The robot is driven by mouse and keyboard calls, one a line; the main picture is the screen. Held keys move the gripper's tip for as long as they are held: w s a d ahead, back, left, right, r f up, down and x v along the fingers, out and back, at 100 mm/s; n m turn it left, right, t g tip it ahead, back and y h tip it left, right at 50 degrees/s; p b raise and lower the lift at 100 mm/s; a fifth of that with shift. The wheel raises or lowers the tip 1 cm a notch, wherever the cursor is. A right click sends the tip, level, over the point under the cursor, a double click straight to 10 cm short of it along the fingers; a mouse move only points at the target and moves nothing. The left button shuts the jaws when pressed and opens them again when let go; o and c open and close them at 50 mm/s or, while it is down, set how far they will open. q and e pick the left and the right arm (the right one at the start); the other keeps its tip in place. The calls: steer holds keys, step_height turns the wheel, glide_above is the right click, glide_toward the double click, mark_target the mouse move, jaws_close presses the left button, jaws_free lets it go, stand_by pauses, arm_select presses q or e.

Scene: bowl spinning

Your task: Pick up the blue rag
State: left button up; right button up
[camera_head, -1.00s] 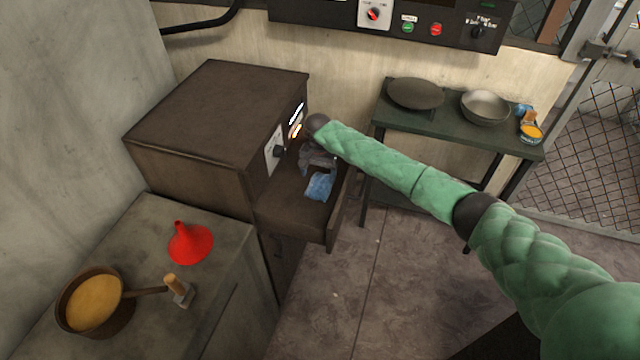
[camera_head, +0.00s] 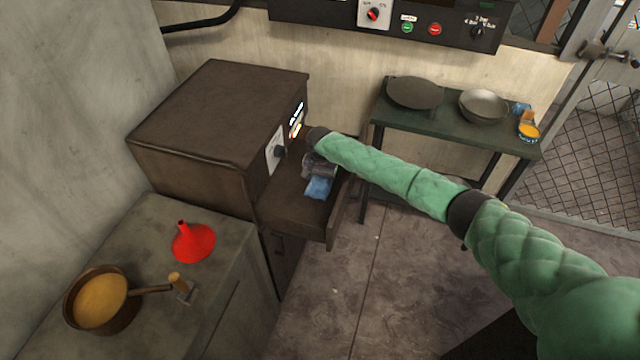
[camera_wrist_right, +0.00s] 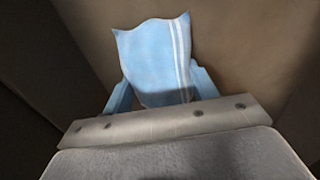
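The blue rag (camera_head: 319,187) lies in the pulled-out drawer (camera_head: 290,214) of the brown cabinet. In the right wrist view the rag (camera_wrist_right: 152,58) is light blue with pale stripes along its right side. My right gripper (camera_head: 319,172) is over the rag and hides its upper part in the head view. In the wrist view the right gripper's fingers (camera_wrist_right: 162,92) stand apart at either side of the rag's lower part, so it is open. I cannot tell whether they touch the cloth. My left gripper is not in view.
The brown cabinet (camera_head: 215,110) stands left of my right gripper. A green table (camera_head: 450,132) with pans is at the back right. A counter at the left holds a red funnel (camera_head: 193,243) and a pot (camera_head: 100,300).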

mark_target(320, 180)
steer(key=shift+c, duration=0.2)
